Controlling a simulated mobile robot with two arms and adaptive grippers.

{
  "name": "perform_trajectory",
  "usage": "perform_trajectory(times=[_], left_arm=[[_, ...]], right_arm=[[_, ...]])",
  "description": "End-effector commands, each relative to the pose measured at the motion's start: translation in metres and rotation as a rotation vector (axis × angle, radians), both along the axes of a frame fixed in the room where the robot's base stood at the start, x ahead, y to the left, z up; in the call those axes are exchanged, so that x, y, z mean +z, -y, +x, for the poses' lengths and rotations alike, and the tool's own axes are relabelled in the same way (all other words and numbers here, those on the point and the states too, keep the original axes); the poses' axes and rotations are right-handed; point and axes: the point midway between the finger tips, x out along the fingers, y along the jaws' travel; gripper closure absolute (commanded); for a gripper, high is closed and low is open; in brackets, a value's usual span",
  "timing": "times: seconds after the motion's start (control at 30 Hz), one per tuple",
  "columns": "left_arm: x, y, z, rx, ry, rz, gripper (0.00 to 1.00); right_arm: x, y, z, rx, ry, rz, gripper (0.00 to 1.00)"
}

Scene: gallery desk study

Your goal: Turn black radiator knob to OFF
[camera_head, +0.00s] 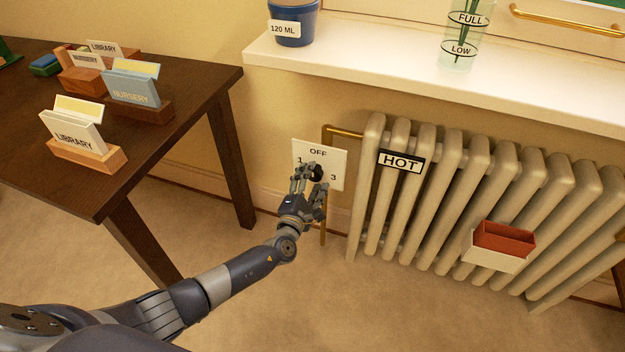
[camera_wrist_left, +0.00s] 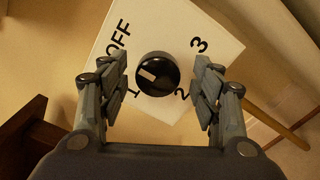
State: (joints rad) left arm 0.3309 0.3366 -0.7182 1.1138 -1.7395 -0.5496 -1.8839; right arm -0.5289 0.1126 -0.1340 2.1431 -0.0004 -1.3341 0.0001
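The black radiator knob (camera_wrist_left: 158,73) sits on a white plate (camera_wrist_left: 205,25) marked OFF, 1, 2 and 3. In the left wrist view, its white mark is on the left of its face, between OFF and 1. In the head view the knob (camera_head: 317,172) is partly hidden behind my left gripper (camera_head: 311,173). My left gripper also shows in the left wrist view (camera_wrist_left: 158,80), open, with one finger on each side of the knob and visible gaps between. My right gripper is not in view.
A ribbed radiator (camera_head: 455,180) with a HOT sign (camera_head: 401,161) stands right of the plate. A brass pipe (camera_head: 345,132) runs beside it. A dark table (camera_head: 190,75) with label holders is at left. A windowsill (camera_head: 400,60) holds a blue pot (camera_head: 294,12) and a glass (camera_head: 459,50).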

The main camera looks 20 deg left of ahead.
Motion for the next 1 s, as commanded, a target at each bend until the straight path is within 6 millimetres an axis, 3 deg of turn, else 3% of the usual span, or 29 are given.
perform_trajectory(times=[0.37, 0.8, 1.0], left_arm=[[0.000, -0.001, -0.011, 0.000, 0.001, -0.001, 0.41], [0.000, -0.004, -0.090, 0.000, -0.001, -0.002, 0.41], [0.001, -0.004, -0.113, 0.000, 0.001, -0.001, 0.41]], right_arm=[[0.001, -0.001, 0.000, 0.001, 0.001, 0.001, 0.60], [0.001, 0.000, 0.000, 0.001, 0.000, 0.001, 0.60], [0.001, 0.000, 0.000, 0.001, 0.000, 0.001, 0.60]])
